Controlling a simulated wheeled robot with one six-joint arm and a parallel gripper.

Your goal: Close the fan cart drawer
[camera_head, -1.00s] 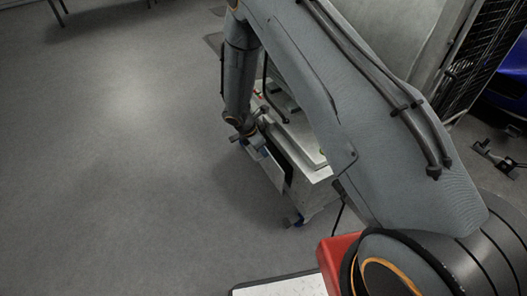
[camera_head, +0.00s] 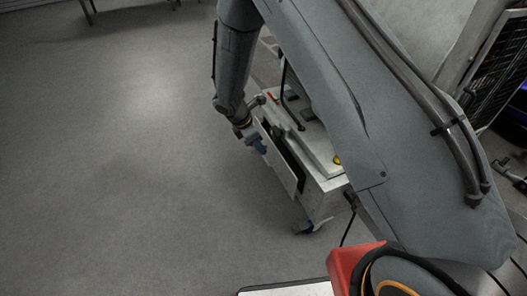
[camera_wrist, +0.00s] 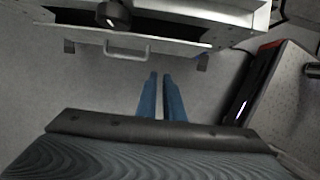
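The fan cart (camera_head: 325,185) is a pale box on casters, partly behind my arm in the head view. Its drawer has a white front panel (camera_head: 280,160) standing out from the body, with a dark gap behind it, so the drawer is open. In the wrist view the drawer front (camera_wrist: 80,35) crosses the top with a bar handle (camera_wrist: 128,50). My gripper (camera_wrist: 160,74) has two blue fingers with a narrow gap and nothing between them. The fingertips look apart from the handle, just below it in the picture. In the head view my gripper (camera_head: 261,147) is beside the drawer front.
A black hose (camera_head: 290,100) and a small yellow part (camera_head: 337,160) are on the cart top. A dark mesh rack (camera_head: 495,65) stands at the right. The grey floor (camera_head: 120,170) left of the cart is clear.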

